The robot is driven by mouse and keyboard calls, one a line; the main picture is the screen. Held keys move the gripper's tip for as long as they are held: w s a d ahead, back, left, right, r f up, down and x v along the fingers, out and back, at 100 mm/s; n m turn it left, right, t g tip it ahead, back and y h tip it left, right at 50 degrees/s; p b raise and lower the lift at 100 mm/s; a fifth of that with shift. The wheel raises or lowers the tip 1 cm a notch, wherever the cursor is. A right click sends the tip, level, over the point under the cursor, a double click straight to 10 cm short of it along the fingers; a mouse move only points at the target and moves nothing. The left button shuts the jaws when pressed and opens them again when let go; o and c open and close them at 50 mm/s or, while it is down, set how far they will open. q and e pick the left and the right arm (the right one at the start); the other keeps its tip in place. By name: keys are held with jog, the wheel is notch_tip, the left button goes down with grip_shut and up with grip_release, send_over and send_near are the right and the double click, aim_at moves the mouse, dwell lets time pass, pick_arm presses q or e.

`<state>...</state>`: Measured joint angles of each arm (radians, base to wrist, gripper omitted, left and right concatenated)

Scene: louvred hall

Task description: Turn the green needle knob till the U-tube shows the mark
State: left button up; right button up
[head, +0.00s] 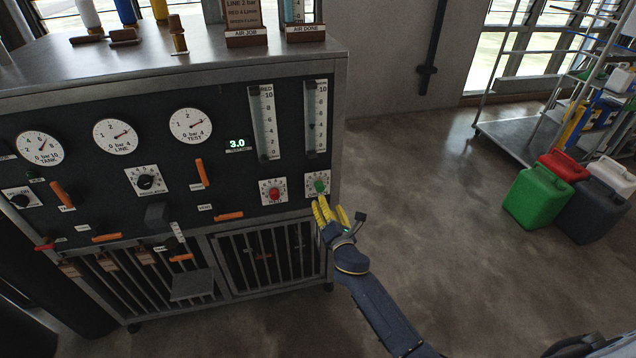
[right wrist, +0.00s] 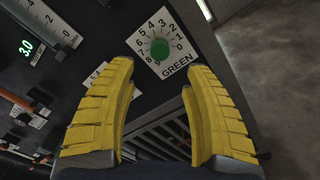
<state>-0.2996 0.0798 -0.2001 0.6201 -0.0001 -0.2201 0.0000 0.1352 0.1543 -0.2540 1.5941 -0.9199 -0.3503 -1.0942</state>
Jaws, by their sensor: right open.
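The green needle knob (head: 320,186) sits on a white numbered dial plate at the lower right of the black panel. In the right wrist view the green knob (right wrist: 160,49) shows above a label reading GREEN, beyond and between my fingertips. My right gripper (head: 331,212) has yellow fingers and is just below the knob; in the right wrist view its fingers (right wrist: 158,78) are apart with nothing between them. My left gripper is not in view.
A red knob (head: 273,190) sits on its own dial left of the green one. Orange levers (head: 229,216) and round gauges (head: 191,125) fill the panel. A green jerrycan (head: 538,198) stands at right. The floor between is clear.

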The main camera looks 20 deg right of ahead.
aim_at(320, 189)
jog(key=shift+w+d, duration=0.1)
jog(key=shift+w, duration=4.7)
jog(key=shift+c, duration=0.3)
grip_shut()
